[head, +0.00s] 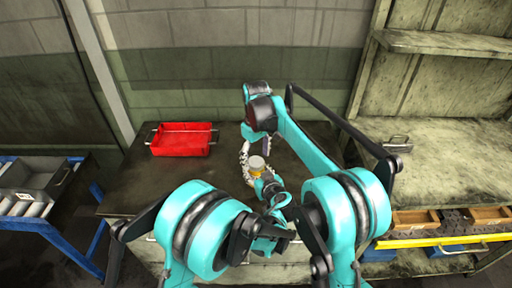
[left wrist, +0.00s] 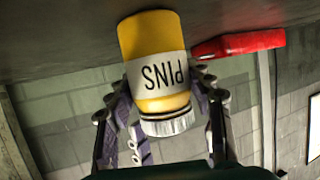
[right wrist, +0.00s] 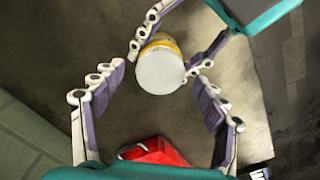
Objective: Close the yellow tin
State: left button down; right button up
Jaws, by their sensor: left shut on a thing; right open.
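The yellow tin (left wrist: 150,45), with a white PINS label, stands upright on the workbench; it also shows in the head view (head: 256,172). A silver-white lid (right wrist: 160,71) sits on its top and shows at the tin's upper end in the left wrist view (left wrist: 168,124). I cannot tell whether the lid is fully seated. My left gripper (left wrist: 166,108) is shut around the tin's side. My right gripper (right wrist: 158,95) is open above the tin, its fingers spread on either side of the lid and apart from it. In the head view, my arms partly hide both grippers.
A red tray (head: 181,139) stands on the workbench (head: 130,187) to the left of the tin. A small metal box (head: 399,144) lies at the back right. Wooden bins (head: 415,217) are at the lower right. The bench between tray and tin is clear.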

notch_tip(320, 180, up, 11)
dwell(0.3)
pick_arm(q)
jog(key=c, duration=0.6)
grip_release()
jog(key=shift+o, duration=0.2)
jog(key=shift+s, duration=0.1)
jog(key=v, duration=1.2)
